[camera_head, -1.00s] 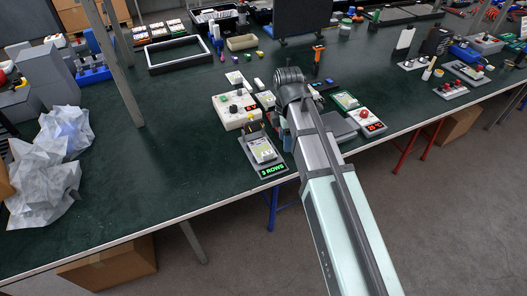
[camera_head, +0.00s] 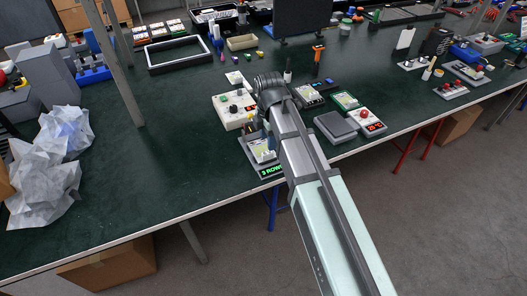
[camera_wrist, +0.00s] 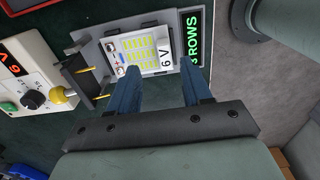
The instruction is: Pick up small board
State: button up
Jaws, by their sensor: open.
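The small board (camera_wrist: 143,50) is a pale plate with yellow-green rows and a "6 V" label. In the wrist view it lies in a grey holder (camera_wrist: 95,52) beside a green "3 ROWS" display (camera_wrist: 193,40). In the head view the board (camera_head: 262,152) is partly covered by my arm.
A white control box (camera_head: 234,110) with knobs and a red display stands close by; it also shows in the wrist view (camera_wrist: 32,85). A grey flat-topped device (camera_head: 336,126) and a red-button box (camera_head: 367,121) stand right of my arm. The table's left middle is clear.

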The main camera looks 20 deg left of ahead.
aim_at(262, 148)
jog(key=shift+s+d+f, duration=0.1)
jog(key=shift+d+f, duration=0.05)
jog(key=shift+f, duration=1.3)
jog(key=shift+s+d+f, duration=0.1)
jog(key=shift+f, duration=1.35)
grip_shut()
